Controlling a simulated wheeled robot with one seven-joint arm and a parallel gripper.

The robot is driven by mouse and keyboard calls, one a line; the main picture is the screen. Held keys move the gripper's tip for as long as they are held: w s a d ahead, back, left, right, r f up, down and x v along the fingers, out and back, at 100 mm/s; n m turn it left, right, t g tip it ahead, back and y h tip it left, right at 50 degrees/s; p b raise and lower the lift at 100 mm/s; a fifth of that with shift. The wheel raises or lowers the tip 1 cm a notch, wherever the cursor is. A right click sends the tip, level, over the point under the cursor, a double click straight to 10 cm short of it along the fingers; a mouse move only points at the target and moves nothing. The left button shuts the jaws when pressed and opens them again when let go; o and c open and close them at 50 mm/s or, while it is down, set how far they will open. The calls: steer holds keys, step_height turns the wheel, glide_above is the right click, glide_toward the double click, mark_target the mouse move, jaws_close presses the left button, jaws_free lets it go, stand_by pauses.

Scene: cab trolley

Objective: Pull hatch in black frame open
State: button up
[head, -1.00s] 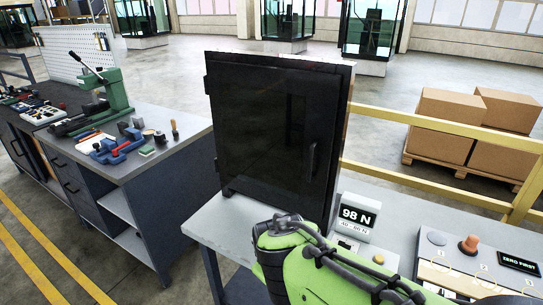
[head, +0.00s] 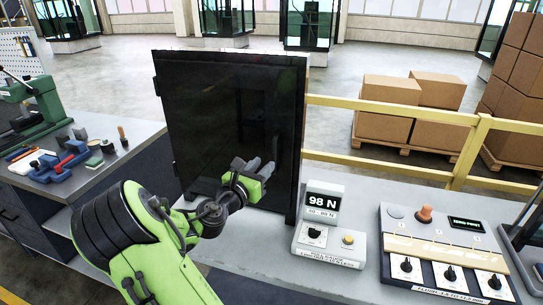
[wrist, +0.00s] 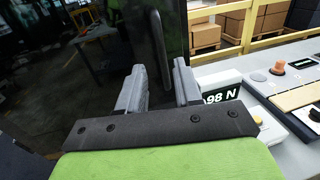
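The hatch (head: 215,100) is a dark glossy panel in a black frame (head: 300,110), standing upright on the grey bench. It looks shut. Its hinges are on the left side. The hatch handle (wrist: 160,45) is a dark vertical bar near the right edge in the wrist view; in the head view my gripper hides most of it. My gripper (head: 254,168) is in front of the lower right of the hatch. In the wrist view my gripper (wrist: 160,88) has its two grey fingers apart, with the handle ahead between them. Nothing is seen between the fingertips.
A force display (head: 322,203) reading 98 N stands right of the frame on the bench (head: 350,280). A control panel (head: 440,245) with knobs sits further right. A workbench with tools (head: 75,165) is at left. A yellow rail (head: 390,110) and boxes (head: 400,100) are behind.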

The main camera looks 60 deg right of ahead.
mark_target(273, 156)
steer(key=d, duration=0.7)
steer(key=shift+s+d, duration=0.15)
steer(key=shift+s, duration=0.05)
steer(key=shift+c, duration=0.3)
jaws_close()
